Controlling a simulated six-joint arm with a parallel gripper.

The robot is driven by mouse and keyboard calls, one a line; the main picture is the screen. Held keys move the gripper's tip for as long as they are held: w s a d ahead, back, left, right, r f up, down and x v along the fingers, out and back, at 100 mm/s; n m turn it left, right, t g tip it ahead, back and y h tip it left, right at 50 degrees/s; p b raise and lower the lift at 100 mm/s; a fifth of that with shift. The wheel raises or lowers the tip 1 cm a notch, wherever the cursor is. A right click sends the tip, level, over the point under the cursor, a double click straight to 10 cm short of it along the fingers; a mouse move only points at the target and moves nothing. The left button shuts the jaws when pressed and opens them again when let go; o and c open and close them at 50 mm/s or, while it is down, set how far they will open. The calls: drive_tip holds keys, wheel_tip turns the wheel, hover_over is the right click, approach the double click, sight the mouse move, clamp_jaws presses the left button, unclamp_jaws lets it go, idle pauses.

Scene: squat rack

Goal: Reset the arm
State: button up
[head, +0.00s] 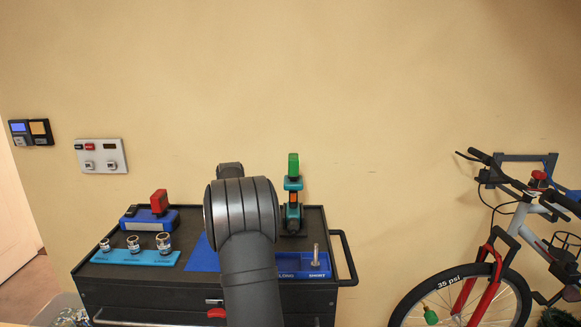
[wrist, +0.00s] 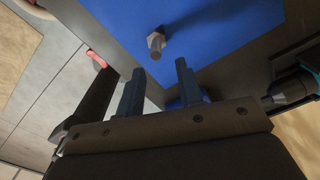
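My arm (head: 247,240) rises in the middle of the head view and bends over the tool chest; its gripper is hidden behind it there. In the wrist view my gripper (wrist: 160,70) shows two dark fingers spread apart with nothing between them. A metal bolt-like piece (wrist: 157,43) lies just beyond the fingertips, against a blue surface (wrist: 215,25), apart from the fingers. In the head view part of a blue mat (head: 203,257) shows left of my arm.
The black chest (head: 130,292) carries a socket rail (head: 137,257), a blue block with a red top (head: 158,204), a teal tool with a green top (head: 292,200) and a blue LONG/SHORT tray (head: 303,271) holding an upright metal piece. A bicycle (head: 490,270) stands right.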

drive_tip(key=s+d+r, duration=0.2)
drive_tip(key=s+d, duration=0.1)
drive_tip(key=d, duration=0.6)
drive_tip(key=s+d+r+m, duration=0.1)
drive_tip(key=s+d+r, duration=0.2)
drive_tip(key=d, duration=0.5)
drive_tip(key=s+d+r, duration=0.2)
drive_tip(key=s+d, duration=0.1)
drive_tip(key=d, duration=0.6)
drive_tip(key=w+a+f, duration=0.2)
drive_tip(key=a, duration=0.1)
drive_tip(key=w+a+f, duration=0.2)
drive_tip(key=a, duration=0.1)
drive_tip(key=w+a+f, duration=0.2)
drive_tip(key=a+f, duration=0.1)
drive_tip(key=a, duration=0.1)
drive_tip(key=shift+f, duration=0.1)
wheel_tip(320, 180, down, 2)
drive_tip(key=shift+a, duration=0.1)
drive_tip(key=shift+w+f, duration=0.1)
drive_tip(key=shift+f, duration=0.45)
